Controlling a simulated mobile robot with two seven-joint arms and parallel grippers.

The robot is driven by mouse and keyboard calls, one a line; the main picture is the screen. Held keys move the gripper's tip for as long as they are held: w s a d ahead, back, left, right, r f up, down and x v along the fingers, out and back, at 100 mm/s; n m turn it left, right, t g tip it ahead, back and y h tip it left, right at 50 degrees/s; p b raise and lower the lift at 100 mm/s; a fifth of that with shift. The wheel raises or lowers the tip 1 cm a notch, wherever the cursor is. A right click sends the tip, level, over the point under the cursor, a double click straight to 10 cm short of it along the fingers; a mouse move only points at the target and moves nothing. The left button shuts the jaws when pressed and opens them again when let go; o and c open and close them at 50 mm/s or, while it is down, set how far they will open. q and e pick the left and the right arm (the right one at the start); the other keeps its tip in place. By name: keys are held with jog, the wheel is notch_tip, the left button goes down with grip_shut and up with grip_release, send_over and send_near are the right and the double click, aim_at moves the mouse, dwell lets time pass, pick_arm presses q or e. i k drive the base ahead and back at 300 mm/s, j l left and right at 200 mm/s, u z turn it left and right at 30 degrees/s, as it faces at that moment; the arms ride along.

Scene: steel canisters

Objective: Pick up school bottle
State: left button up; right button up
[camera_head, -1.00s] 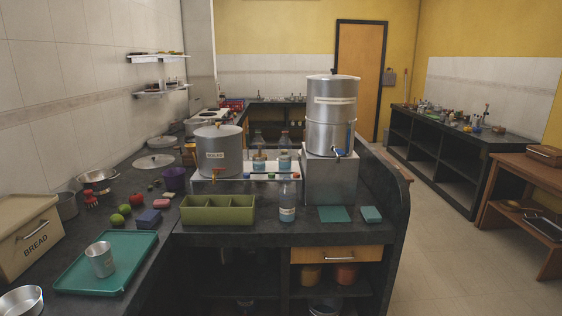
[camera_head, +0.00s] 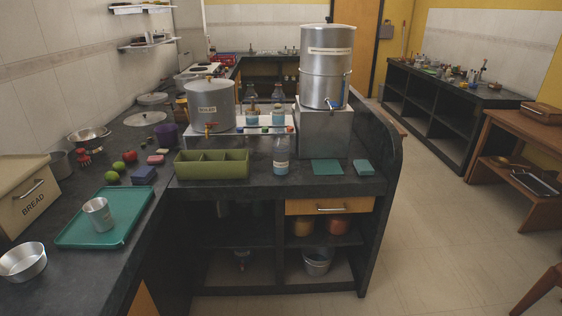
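Three clear bottles stand around the water canisters, with label text too small to read, so I cannot tell which is the school bottle. The front bottle (camera_head: 281,156) stands upright on the dark counter, just right of the green divided box (camera_head: 211,164). It has a pale label. Two more bottles stand behind it on the white raised shelf: one on the right (camera_head: 279,113) and one on the left (camera_head: 252,105), between the two steel canisters. Neither of my grippers is in view.
A wide steel canister (camera_head: 209,103) with a red tap stands left. A tall one (camera_head: 327,67) stands on a metal block (camera_head: 322,133). Teal pads (camera_head: 327,167) lie right of the front bottle. A green tray (camera_head: 75,236) with a steel cup (camera_head: 98,214) is at left.

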aim_at(280, 146)
jog(key=i+l, duration=0.55)
jog(key=l, duration=0.25)
jog(key=i+l+u, duration=0.1)
jog(key=i+l, duration=0.2)
jog(key=l, duration=0.15)
jog(key=i+l, duration=0.25)
jog(key=l, duration=0.15)
